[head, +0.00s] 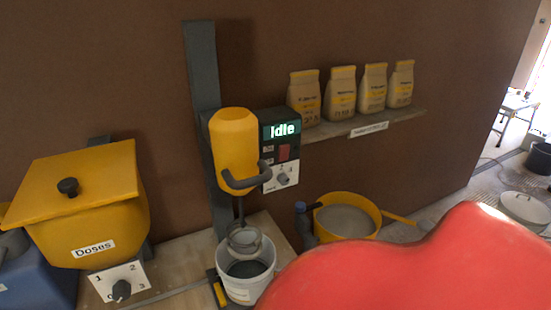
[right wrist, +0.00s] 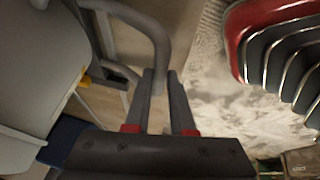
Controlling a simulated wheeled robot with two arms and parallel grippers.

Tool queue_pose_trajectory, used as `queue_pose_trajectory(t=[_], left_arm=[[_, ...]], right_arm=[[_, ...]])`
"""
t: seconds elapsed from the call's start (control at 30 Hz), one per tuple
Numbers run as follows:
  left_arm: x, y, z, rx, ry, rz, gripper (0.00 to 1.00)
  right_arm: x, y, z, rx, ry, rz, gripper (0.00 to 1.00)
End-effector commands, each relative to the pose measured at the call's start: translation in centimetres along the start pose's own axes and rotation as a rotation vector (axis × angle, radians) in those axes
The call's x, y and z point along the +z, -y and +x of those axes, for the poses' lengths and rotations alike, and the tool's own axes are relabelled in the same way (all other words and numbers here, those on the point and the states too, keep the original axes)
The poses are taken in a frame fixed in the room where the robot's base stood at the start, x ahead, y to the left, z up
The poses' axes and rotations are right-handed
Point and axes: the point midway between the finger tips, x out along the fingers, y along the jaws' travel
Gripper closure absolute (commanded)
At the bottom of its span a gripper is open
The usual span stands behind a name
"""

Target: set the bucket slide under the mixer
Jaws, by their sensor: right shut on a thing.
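The yellow mixer (head: 234,140) hangs on a grey post, with a dark curved handle at its front. Its display reads "Idle". The white bucket (head: 247,285), with grey contents, stands below the mixer's shaft and ring-shaped tool (head: 244,238). The bucket slide (head: 217,288) shows only as a dark and yellow strip beside the bucket; the rest is hidden. In the right wrist view my right gripper (right wrist: 164,75) is shut on a bent grey tubular handle (right wrist: 159,35); what it belongs to is unclear. It is hidden in the head view. My left gripper is out of view.
A yellow "Doses" hopper (head: 85,205) with a numbered dial (head: 122,288) stands left. A yellow tub of grey material (head: 345,218) stands right of the bucket. Several bags stand on a wall shelf (head: 370,128). A large red shape blocks the lower right.

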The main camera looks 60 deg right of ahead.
Motion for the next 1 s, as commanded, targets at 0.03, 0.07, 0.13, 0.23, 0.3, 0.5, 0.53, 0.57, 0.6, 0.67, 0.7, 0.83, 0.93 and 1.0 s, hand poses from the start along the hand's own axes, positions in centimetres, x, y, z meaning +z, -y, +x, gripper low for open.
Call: queue_pose_trajectory(t=[0.03,0.07,0.13,0.23,0.3,0.5,0.53,0.57,0.6,0.67,0.7,0.83,0.93,1.0], left_arm=[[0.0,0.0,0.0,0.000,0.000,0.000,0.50],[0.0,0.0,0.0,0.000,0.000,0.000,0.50],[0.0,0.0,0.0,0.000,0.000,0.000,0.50],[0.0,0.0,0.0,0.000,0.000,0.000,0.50],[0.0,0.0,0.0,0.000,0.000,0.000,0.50],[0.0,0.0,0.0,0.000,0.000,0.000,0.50],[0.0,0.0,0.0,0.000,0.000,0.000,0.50],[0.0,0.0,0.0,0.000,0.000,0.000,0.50],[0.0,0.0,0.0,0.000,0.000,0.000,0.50],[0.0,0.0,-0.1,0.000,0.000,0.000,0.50],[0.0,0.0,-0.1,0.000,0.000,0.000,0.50],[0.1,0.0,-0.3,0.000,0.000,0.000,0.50],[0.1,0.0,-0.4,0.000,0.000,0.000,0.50],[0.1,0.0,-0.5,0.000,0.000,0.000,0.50]], right_arm=[[0.5,0.0,-0.2,0.002,0.014,0.003,1.00],[0.5,0.0,-0.2,0.002,0.014,0.003,0.74],[0.5,0.0,-0.2,0.002,0.012,0.003,0.62],[0.4,0.0,-0.1,0.002,0.011,0.003,0.48],[0.3,0.0,-0.1,0.002,0.009,0.003,0.48],[0.3,-0.1,-0.2,0.002,0.008,0.002,0.48],[0.3,-0.1,-0.3,0.002,0.008,0.002,0.48],[0.3,-0.1,-0.4,0.003,0.008,0.003,0.48],[0.3,-0.1,-0.7,0.005,0.008,0.003,0.48],[0.3,-0.1,-1.4,0.006,0.007,0.005,0.48],[0.4,-0.1,-2.0,0.005,0.007,0.005,0.48],[0.4,-0.3,-5.0,0.010,0.011,0.003,0.48],[0.5,-0.2,-7.6,0.011,0.011,0.005,0.48],[0.5,-0.1,-9.5,0.010,0.015,0.003,0.48]])
